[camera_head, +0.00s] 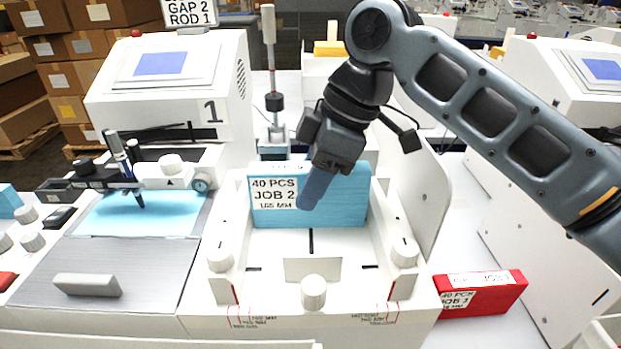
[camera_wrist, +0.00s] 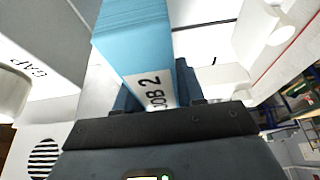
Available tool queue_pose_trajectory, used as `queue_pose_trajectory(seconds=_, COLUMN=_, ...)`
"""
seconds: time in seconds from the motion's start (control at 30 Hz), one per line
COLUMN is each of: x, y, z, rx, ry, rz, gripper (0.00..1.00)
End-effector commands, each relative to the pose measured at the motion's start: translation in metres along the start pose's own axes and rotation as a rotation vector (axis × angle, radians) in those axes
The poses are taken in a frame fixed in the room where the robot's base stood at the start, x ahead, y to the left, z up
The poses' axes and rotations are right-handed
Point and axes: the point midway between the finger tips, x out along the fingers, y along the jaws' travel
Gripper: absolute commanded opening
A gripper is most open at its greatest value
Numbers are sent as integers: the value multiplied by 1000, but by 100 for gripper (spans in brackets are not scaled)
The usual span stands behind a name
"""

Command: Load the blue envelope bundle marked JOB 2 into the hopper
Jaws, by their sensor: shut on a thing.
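The blue envelope bundle (camera_head: 342,204) stands upright at the back of the white hopper (camera_head: 388,290), with its white label reading "40 PCS JOB 2" facing the front. My gripper (camera_head: 322,186) comes down from above, and one finger shows in front of the bundle, to the right of the label. In the wrist view the bundle (camera_wrist: 140,42) lies between the fingers, and my gripper (camera_wrist: 160,98) is shut on it. The bundle's lower edge and its contact with the hopper floor are hard to judge.
White knobs (camera_head: 313,292) stand at the hopper's front and sides. A tall white side plate (camera_head: 418,190) rises on its right. A plotter bed with a blue sheet (camera_head: 165,214) is on the left.

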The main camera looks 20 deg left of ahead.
Motion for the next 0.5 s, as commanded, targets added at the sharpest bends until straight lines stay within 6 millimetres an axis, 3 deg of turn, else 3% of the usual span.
queue_pose_trajectory(seconds=0.27, x=1, y=0, z=0, rx=0, ry=0, rz=0, gripper=62)
queue_pose_trajectory(seconds=0.5, x=0, y=0, z=0, rx=0, ry=0, rz=0, gripper=64)
